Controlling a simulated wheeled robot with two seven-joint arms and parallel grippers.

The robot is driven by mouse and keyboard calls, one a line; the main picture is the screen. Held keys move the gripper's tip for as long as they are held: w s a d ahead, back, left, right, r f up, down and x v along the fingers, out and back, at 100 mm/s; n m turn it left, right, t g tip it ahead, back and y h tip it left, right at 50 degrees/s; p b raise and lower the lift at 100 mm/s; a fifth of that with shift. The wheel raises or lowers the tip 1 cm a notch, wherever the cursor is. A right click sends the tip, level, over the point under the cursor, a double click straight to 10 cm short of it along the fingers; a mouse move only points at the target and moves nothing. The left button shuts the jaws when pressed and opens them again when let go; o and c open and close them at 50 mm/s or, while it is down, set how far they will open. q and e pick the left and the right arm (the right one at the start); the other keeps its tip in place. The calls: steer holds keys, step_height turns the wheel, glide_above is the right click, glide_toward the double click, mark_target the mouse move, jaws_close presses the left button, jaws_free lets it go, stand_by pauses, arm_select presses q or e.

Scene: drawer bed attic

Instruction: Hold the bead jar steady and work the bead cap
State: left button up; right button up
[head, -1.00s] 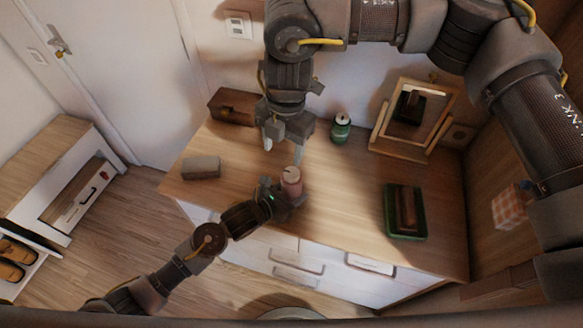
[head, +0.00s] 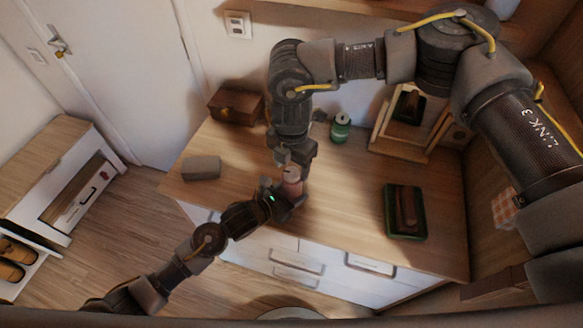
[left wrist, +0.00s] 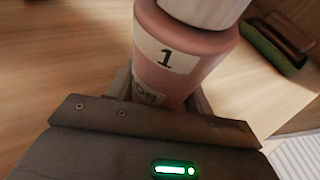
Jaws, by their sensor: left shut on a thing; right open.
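The bead jar (head: 292,188) is a pink jar with a pale cap (head: 291,173), upright near the front edge of the dresser top. My left gripper (head: 287,197) is shut on the jar's body, low down. In the left wrist view the jar (left wrist: 178,62) shows a label with "1", and its pale cap (left wrist: 205,10) is cut off by the top edge. My right gripper (head: 289,163) is open and points down right at the cap. Whether its fingers touch the cap is hard to tell.
On the wooden dresser top (head: 345,215) stand a green jar (head: 340,128), a brown box (head: 236,107), a grey block (head: 201,168), a mirror on a stand (head: 408,115) and a green tray with a brown brush (head: 405,212). The top is clear between jar and tray.

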steer(key=shift+f, duration=0.8)
steer(key=shift+c, duration=0.2)
steer(key=c, duration=1)
steer(key=shift+o, duration=0.2)
steer(key=shift+n, duration=0.3)
steer(key=n, duration=0.3)
steer(key=shift+n, duration=2.6)
